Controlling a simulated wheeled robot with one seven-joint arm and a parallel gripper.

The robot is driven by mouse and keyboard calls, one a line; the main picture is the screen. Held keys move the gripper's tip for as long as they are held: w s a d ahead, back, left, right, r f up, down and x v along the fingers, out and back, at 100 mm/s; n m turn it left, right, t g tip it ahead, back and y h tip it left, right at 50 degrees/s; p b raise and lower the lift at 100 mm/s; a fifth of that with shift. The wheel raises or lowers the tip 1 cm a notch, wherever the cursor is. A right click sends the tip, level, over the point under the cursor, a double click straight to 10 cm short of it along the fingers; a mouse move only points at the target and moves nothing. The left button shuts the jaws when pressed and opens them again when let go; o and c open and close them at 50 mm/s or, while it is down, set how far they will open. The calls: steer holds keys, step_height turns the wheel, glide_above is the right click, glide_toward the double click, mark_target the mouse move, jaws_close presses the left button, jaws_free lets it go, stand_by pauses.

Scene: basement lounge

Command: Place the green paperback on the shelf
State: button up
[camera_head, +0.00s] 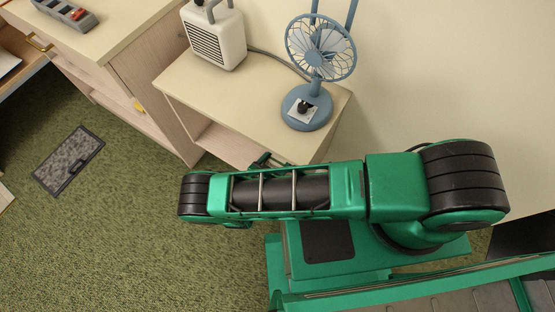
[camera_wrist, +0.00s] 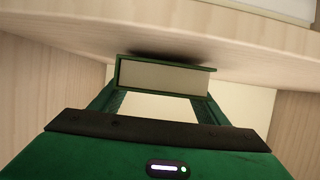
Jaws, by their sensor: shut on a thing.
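The green paperback (camera_wrist: 163,77) shows in the wrist view, its pale page block framed by green covers. My gripper (camera_wrist: 163,100) is shut on it, one finger at each side. A pale wooden board (camera_wrist: 60,25) runs close beyond the book, with a dark shadow on it beside the book; I cannot tell whether they touch. In the head view, a low pale wooden unit (camera_head: 190,87) has an open compartment with a shelf (camera_head: 225,143). My arm covers the book and most of my gripper there.
A white heater (camera_head: 215,38) and a blue fan (camera_head: 312,100) stand on the low unit's top. A taller cabinet (camera_head: 88,47) with a grey device (camera_head: 65,14) adjoins at left. A grey mat (camera_head: 69,160) lies on the green carpet, which is otherwise mostly clear at left.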

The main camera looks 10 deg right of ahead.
steer(key=shift+f, duration=0.3)
steer(key=o, duration=1.1)
steer(key=shift+o, duration=0.2)
steer(key=v, duration=1.2)
steer(key=shift+r, duration=0.15)
